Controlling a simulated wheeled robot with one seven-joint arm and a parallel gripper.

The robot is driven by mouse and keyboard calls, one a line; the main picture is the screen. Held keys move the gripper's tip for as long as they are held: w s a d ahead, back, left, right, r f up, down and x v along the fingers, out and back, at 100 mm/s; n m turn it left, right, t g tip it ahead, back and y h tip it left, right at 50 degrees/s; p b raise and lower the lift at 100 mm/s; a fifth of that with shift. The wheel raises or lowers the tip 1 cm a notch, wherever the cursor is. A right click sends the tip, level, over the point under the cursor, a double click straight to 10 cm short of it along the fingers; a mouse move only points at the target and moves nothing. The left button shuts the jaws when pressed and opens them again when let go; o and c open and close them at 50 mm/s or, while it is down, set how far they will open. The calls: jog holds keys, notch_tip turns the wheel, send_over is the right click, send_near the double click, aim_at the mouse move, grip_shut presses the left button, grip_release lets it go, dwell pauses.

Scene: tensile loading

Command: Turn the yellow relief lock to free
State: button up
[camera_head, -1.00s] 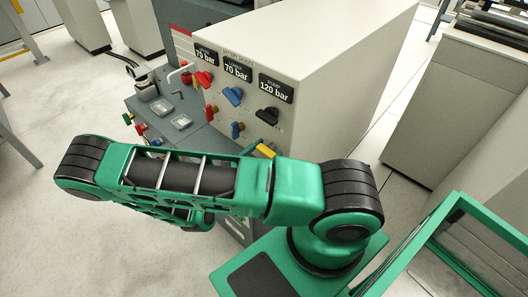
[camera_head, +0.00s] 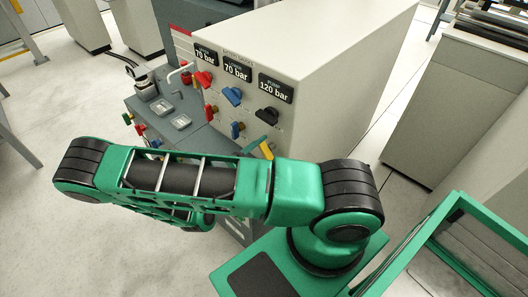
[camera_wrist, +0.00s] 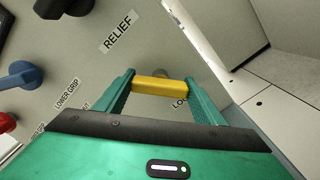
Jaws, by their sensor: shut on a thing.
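The yellow relief lock (camera_wrist: 160,87) is a short yellow bar handle on the grey panel, below the RELIEF label (camera_wrist: 117,33). In the wrist view it lies nearly level between the two green fingers of my gripper (camera_wrist: 159,80), which is shut on it. A label beginning "LO" shows partly behind the right finger. In the head view a small part of the yellow lock (camera_head: 266,151) shows above my arm, with a green fingertip (camera_head: 257,145) beside it. Most of my gripper is hidden there behind my arm.
A black knob (camera_head: 267,116) sits above the lock, under the 120 bar display (camera_head: 276,88). Blue knobs (camera_head: 232,96) and red knobs (camera_head: 203,80) are to its left. A grey bench (camera_head: 180,122) juts out left of the panel. Floor is open at the left.

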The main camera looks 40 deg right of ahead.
jog(key=m, duration=0.4)
jog(key=shift+w+a, duration=0.1)
jog(key=shift+f+m, duration=0.1)
jog(key=shift+m, duration=1.7)
jog(key=o, duration=1.1)
jog(key=shift+c, duration=0.2)
jog(key=s+a, duration=0.2)
jog(key=a, duration=0.8)
jog(key=shift+a, duration=0.25)
